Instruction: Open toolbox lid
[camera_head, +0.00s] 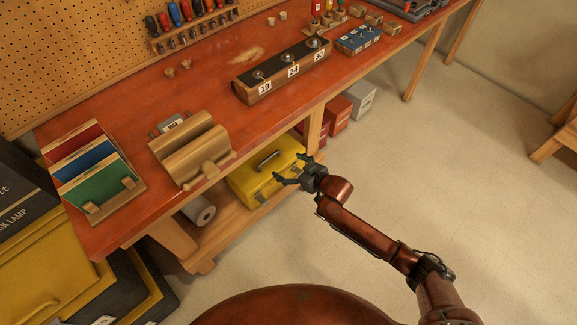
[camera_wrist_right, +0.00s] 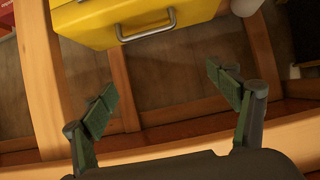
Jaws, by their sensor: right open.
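The yellow toolbox (camera_head: 263,172) sits on the lower shelf of the workbench, under the red tabletop. Its dark handle (camera_head: 268,160) shows on top, and its lid looks closed. My right gripper (camera_head: 285,177) is open and empty, close to the toolbox's right front side in the head view. In the right wrist view, the toolbox (camera_wrist_right: 95,20) with its grey handle (camera_wrist_right: 147,26) shows at the top, beyond the spread fingers of the right gripper (camera_wrist_right: 172,95). Nothing is between the fingers. My left gripper is not in view.
The workbench top (camera_head: 120,120) overhangs the toolbox, and a wooden leg (camera_head: 314,128) stands near my gripper. Red boxes (camera_head: 337,115) and a grey box (camera_head: 360,99) stand to the right.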

